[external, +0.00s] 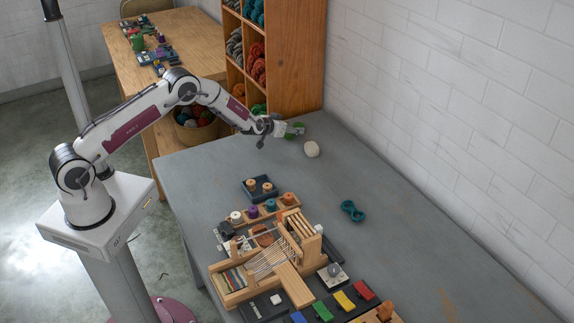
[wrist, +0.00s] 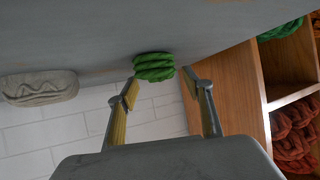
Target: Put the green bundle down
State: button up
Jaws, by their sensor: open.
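The green bundle (external: 296,129) is at the far end of the grey table, beside the wooden shelf. In the wrist view the green bundle (wrist: 154,66) appears against the table top, just beyond and between the fingertips. My gripper (external: 283,128) is at the bundle, and in the wrist view my gripper (wrist: 160,89) has its two yellow-padded fingers spread apart, with a gap between them and the bundle. Whether the bundle's underside rests fully on the table cannot be told.
A cream skein (external: 312,149) lies close to the bundle. The shelf (external: 297,60) stands behind, and the white brick wall (external: 440,90) runs along the right. A teal skein (external: 352,211), a small loom (external: 270,260) and spools are nearer the front. The table between is clear.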

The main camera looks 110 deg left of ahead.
jog(key=shift+v, duration=5.95)
